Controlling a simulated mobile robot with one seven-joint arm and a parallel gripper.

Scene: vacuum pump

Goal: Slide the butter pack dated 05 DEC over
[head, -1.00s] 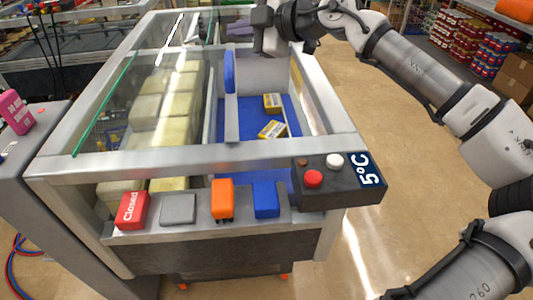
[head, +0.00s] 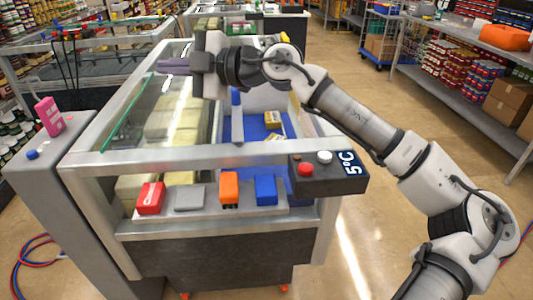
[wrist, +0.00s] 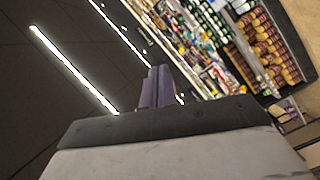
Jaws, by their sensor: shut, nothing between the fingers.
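Two yellow butter packs lie on the blue floor of the open compartment in the chest. The farther pack (head: 272,119) is in view and the nearer pack (head: 275,138) is partly hidden behind the chest's frame. The dates on them are too small to read. My gripper (head: 160,67) is shut and empty, held above the chest's left glass side and pointing left, well away from the packs. Its purple fingers also show together in the wrist view (wrist: 157,88), which faces the ceiling and shelves.
The chest's metal front rail (head: 200,158) and an upright blue-edged divider (head: 236,120) bound the blue compartment. Pale blocks (head: 175,125) fill the glass-covered left side. A control box (head: 325,175) with buttons stands at the front right. Open floor (head: 370,195) lies to the right.

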